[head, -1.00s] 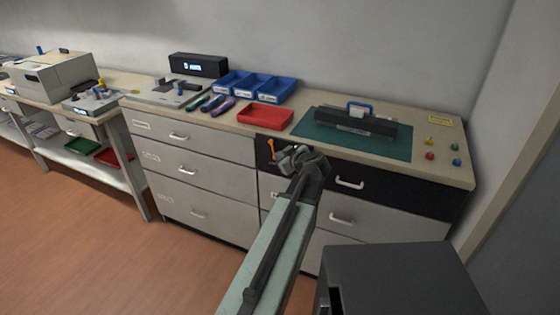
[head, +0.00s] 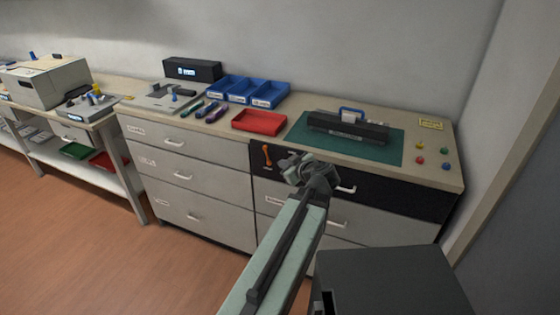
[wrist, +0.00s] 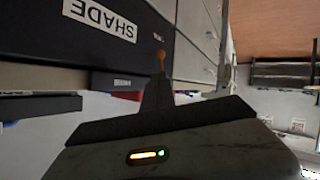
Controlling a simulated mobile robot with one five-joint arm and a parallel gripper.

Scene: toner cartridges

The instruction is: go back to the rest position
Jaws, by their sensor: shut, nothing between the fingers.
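My gripper (head: 296,164) is in front of the black drawer front (head: 400,190) of the workbench, below the worktop edge. Its fingers are together, with nothing seen between them. In the wrist view the dark closed fingers (wrist: 158,92) point up the picture. An orange handle (head: 267,155) is on the black front, left of my gripper and apart from it in the head view. It also shows in the wrist view (wrist: 160,60), just beyond the fingertips. A toner cartridge (head: 347,127) with a blue handle lies on the green mat (head: 310,147).
A red tray (head: 259,122) and blue bins (head: 248,90) stand on the worktop (head: 436,173). Small coloured knobs (head: 420,160) are at its right end. A label reading SHADE (wrist: 100,18) is upside down in the wrist view. The floor (head: 110,255) at left is clear.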

